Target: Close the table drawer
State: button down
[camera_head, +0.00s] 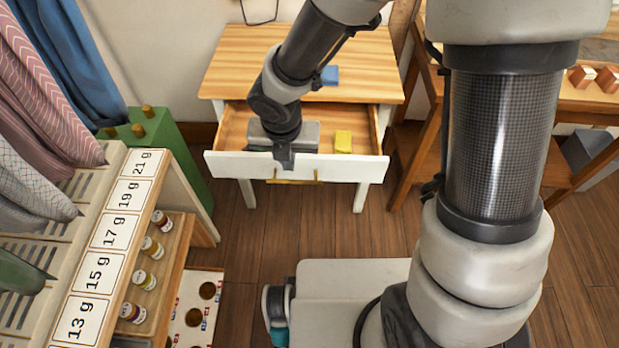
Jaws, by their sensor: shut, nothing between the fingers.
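The table (237,55) has a wooden top and white legs, and stands against the back wall. Its drawer (222,166) is pulled out towards me, with a white front and a brass handle (294,181). A yellow block (343,141) lies inside the drawer, on the right. My gripper (285,163) is shut and empty at the top edge of the drawer front, left of its middle and just above the handle. I cannot tell whether the fingers touch the front. My arm hides part of the drawer's inside and of the table top.
A blue block (329,76) lies on the table top. At the left stand a rack with weight labels (108,230), a shelf of small jars (145,279) and a green box (150,135). A wooden desk (565,98) is at the right. The floor (345,235) before the drawer is clear.

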jog(key=shift+n, duration=0.3)
jog(key=b+x, duration=0.2)
jog(key=x, duration=0.1)
jog(key=w+b+x, duration=0.1)
jog(key=x, duration=0.3)
jog(key=w+b+x, duration=0.1)
jog(key=b+x, duration=0.1)
jog(key=x, duration=0.1)
jog(key=shift+d+b, duration=0.2)
jog(key=shift+b, duration=0.1)
jog(key=shift+w, duration=0.6)
jog(key=shift+r, duration=0.1)
